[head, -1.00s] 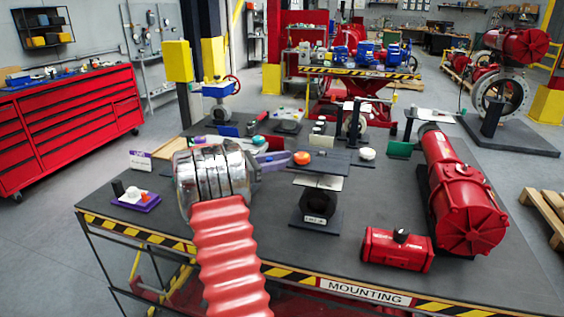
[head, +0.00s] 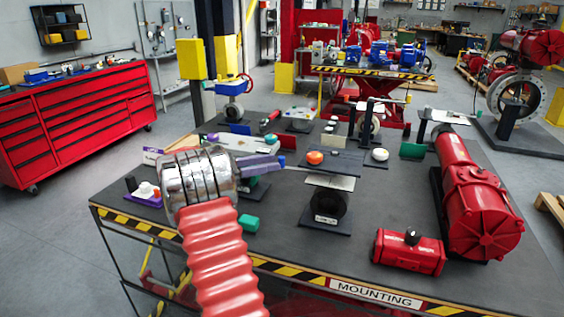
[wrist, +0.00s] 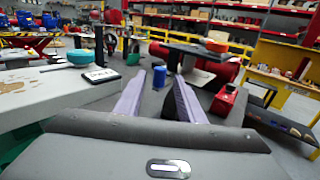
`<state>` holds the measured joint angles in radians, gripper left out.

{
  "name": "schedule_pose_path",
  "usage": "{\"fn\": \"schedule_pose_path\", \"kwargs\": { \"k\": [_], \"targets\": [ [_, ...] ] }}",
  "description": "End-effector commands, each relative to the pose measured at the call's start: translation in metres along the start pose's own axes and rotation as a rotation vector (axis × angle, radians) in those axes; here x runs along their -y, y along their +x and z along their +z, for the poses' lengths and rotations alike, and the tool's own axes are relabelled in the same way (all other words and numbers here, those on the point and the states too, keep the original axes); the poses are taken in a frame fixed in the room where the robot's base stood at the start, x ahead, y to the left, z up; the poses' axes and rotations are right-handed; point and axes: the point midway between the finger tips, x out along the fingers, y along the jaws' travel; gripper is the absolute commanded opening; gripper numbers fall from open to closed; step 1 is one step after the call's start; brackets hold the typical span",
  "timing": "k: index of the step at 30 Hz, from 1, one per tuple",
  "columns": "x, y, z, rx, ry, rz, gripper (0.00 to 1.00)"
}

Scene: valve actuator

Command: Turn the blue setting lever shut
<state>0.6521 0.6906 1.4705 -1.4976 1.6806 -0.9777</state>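My gripper (head: 278,163) reaches over the table from the left, its purple fingers pointing right. In the wrist view my gripper (wrist: 158,77) is open, its two purple fingers well apart. A small upright blue piece (wrist: 159,77), probably the knob of the blue setting lever, shows between the fingertips with a gap on both sides. It also shows in the head view as a blue spot (head: 282,160) at the fingertips. I cannot tell whether it is between the fingers or just beyond them. The lever's arm and its base are hidden or too small to make out.
An orange knob (head: 314,157) sits on a dark raised plate right of my gripper. A red box (head: 408,252) and a large red actuator (head: 478,210) stand at right.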

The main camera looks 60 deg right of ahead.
Motion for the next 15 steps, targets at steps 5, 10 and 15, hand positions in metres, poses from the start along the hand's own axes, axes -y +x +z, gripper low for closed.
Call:
{"fn": "schedule_pose_path", "kwargs": {
  "k": [5, 10, 15],
  "targets": [
    [0.0, -0.029, 0.0, 0.0, 0.0, 0.002, 0.35],
    [0.0, -0.041, 0.0, -0.001, 0.0, 0.0, 0.35],
    [0.001, -0.043, 0.0, 0.0, 0.0, -0.001, 0.35]
  ]
}}
